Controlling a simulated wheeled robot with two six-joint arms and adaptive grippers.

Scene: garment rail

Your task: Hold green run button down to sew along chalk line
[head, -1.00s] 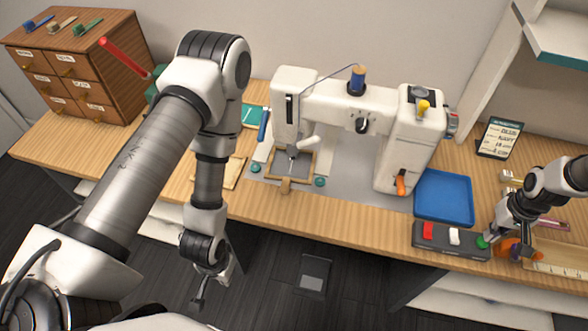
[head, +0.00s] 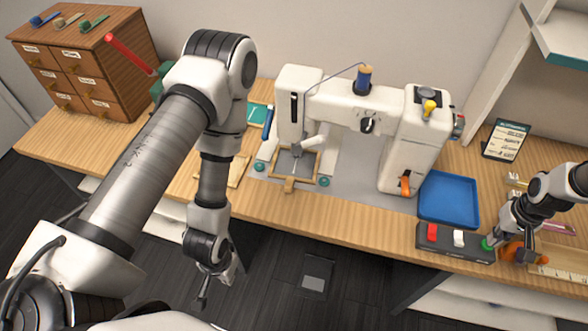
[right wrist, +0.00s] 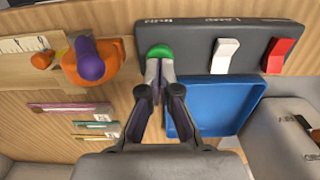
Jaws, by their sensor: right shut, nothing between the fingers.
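The dark control box (head: 455,250) sits at the table's front edge with a red switch (head: 432,232), a white switch (head: 459,238) and the green run button (head: 487,244). My right gripper (head: 493,238) is shut and empty, its fingertips at the green button. In the right wrist view the fingertips (right wrist: 159,72) meet the edge of the green button (right wrist: 159,52); I cannot tell how far it is pressed. The white sewing machine (head: 398,140) stands behind, with a wooden frame (head: 290,184) under its needle. No chalk line can be made out. My left gripper (head: 206,290) hangs in front of the table; its jaws are unclear.
A blue tray (head: 449,198) lies behind the control box. An orange and purple object (right wrist: 92,63) stands close beside the button, near a ruler (right wrist: 22,45). A drawer cabinet (head: 85,65) stands at the back left. A dark pedal-like plate (head: 316,276) lies on the floor.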

